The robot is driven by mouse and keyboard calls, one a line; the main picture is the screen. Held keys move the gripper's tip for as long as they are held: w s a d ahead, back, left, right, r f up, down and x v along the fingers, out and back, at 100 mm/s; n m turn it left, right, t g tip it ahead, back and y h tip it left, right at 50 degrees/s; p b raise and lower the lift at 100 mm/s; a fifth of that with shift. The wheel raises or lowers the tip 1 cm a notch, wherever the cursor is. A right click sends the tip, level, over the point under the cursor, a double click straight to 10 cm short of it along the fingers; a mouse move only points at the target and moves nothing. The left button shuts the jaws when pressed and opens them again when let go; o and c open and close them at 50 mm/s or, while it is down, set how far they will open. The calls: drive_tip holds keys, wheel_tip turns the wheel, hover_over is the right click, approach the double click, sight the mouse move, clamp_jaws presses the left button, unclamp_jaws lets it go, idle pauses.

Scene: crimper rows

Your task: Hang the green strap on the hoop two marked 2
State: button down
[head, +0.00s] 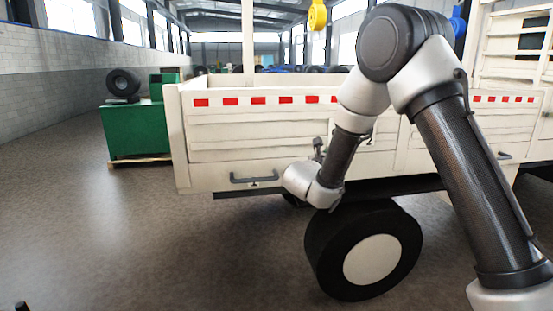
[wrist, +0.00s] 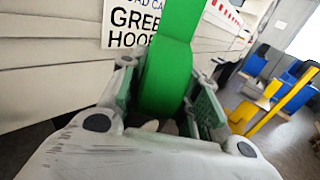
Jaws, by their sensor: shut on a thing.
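My gripper (wrist: 165,78) is shut on the green strap (wrist: 170,60) in the wrist view. The strap runs up out of the picture from between the fingers. In the head view the gripper is small beside the truck's side wall and the strap cannot be made out. A grey hoop (head: 254,179) is on the lower side wall, left of my wrist, with a small mark under it too small to read. Another hoop (head: 503,156) is at the right. I cannot tell which hoop is marked 2. My arm hides part of the wall between them.
A white card (wrist: 130,25) reading "GREE… HOOP…" is partly covered by the strap. The white truck wall (head: 215,160) is close to my gripper. A wheel (head: 330,250) is below. A yellow thing (head: 317,15) hangs above. Floor at left is clear; a green cabinet (head: 135,130) stands behind.

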drive_tip(key=s+d+f+m+g+h, duration=0.1)
drive_tip(key=s+d+f, duration=0.3)
drive_tip(key=f, duration=0.5)
drive_tip(key=s+d+f+m+g+h, duration=0.2)
drive_tip(key=s+d+f, duration=0.3)
drive_tip(key=f, duration=0.5)
drive_tip(key=shift+s+f, duration=0.25)
drive_tip(key=shift+s, duration=0.6)
